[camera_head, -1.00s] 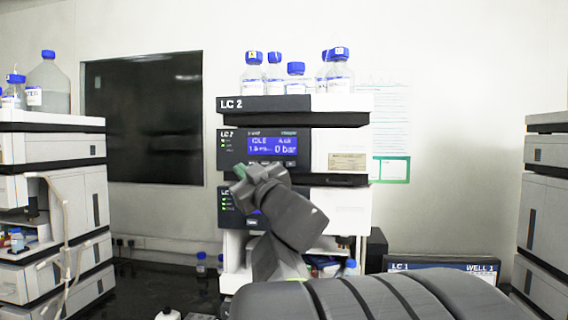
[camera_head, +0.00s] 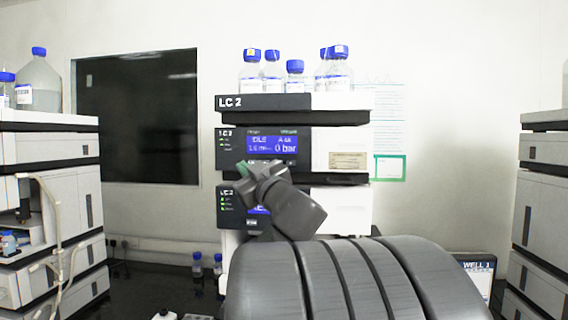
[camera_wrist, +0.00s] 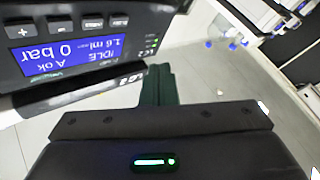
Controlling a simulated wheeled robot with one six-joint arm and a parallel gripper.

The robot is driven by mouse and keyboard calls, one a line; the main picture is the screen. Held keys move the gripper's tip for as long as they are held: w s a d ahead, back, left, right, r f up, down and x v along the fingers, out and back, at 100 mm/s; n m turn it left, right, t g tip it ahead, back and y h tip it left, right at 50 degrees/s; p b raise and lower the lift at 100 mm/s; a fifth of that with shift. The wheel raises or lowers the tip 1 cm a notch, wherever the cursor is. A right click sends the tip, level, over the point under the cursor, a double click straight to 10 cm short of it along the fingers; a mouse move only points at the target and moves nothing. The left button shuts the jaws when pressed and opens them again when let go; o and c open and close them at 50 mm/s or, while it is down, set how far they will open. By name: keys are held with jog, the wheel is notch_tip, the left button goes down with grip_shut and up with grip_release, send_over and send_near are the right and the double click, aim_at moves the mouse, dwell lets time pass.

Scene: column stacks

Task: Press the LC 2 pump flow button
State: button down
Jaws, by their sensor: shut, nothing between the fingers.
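The LC 2 pump module (camera_head: 228,151) has a blue display (camera_head: 272,148) reading IDLE and 0 bar. Its button row sits just below the display, partly covered by my gripper in the head view. The wrist view shows the panel upside down, with the display (camera_wrist: 65,55), a plus button (camera_wrist: 18,31), a minus button (camera_wrist: 60,27) and two more buttons (camera_wrist: 105,21). Their labels are too small to tell which is flow. My gripper (camera_head: 243,169) is shut and empty, with its green tips near the panel's lower left. In the wrist view the fingers (camera_wrist: 158,86) lie right of the display; contact cannot be told.
Blue-capped bottles (camera_head: 295,72) stand on top of the stack. A second module (camera_head: 228,207) with a display sits below the pump, behind my gripper. Other instrument stacks stand at left (camera_head: 50,180) and right (camera_head: 540,215). A WELL 1 screen (camera_head: 477,268) is low right.

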jog(key=p, duration=0.1)
send_near(245, 159)
jog(key=shift+w+a+r, duration=0.4)
jog(key=shift+w+a, duration=0.15)
jog(key=shift+a, duration=0.25)
jog(key=shift+w+a+r, duration=0.35)
jog(key=shift+w+a, duration=0.15)
jog(key=shift+a, duration=0.35)
jog(key=shift+w, duration=0.1)
dwell(0.6)
jog(key=shift+w+p, duration=0.35)
jog(key=shift+p, duration=0.05)
jog(key=shift+w, duration=0.4)
dwell(0.5)
jog(key=shift+s, duration=0.9)
jog(key=s+b, duration=0.1)
jog(key=s, duration=0.4)
jog(key=shift+a, duration=0.1)
